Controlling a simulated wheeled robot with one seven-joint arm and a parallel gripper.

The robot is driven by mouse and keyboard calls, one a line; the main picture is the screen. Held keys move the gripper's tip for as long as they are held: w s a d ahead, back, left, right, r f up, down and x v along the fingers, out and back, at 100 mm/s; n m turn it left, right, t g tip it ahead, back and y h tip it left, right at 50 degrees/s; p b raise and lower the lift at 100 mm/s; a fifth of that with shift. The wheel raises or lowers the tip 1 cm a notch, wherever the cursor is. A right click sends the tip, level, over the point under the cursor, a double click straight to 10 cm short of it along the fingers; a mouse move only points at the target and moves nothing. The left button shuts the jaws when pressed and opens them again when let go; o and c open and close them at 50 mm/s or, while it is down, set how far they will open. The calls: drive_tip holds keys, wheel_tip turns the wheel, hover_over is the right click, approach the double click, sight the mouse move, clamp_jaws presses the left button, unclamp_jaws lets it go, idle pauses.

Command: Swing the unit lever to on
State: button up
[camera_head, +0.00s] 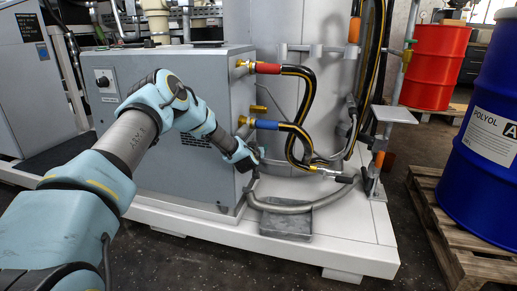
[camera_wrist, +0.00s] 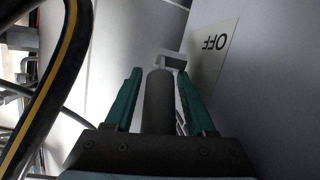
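The unit is a grey box (camera_head: 190,85) on a white skid, and my arm reaches across its front to its right edge. My gripper (camera_head: 250,165) is low at that edge. In the wrist view the green fingers of my gripper (camera_wrist: 160,95) stand on both sides of a dark grey cylindrical lever handle (camera_wrist: 159,100), with narrow gaps showing. The gripper looks open around the handle. A pale bracket-like piece (camera_wrist: 170,60) shows beyond the handle's end. An upside-down OFF label (camera_wrist: 213,50) is on the panel to the right. The lever is hard to make out in the head view.
Red-banded (camera_head: 268,68) and blue-banded (camera_head: 266,125) hoses loop right of the unit, and one black-yellow hose (camera_wrist: 55,80) runs close by at left in the wrist view. A blue drum (camera_head: 485,190) on a pallet and a red drum (camera_head: 434,65) stand at right.

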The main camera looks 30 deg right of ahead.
drive_tip(key=shift+o, duration=0.7)
drive_tip(key=shift+s+a+r, duration=0.1)
drive_tip(key=shift+s+r, duration=0.05)
drive_tip(key=p+v, duration=0.2)
drive_tip(key=v, duration=0.8)
drive_tip(key=shift+s+p, duration=0.2)
drive_tip(key=shift+p, duration=0.1)
drive_tip(key=shift+a, duration=0.1)
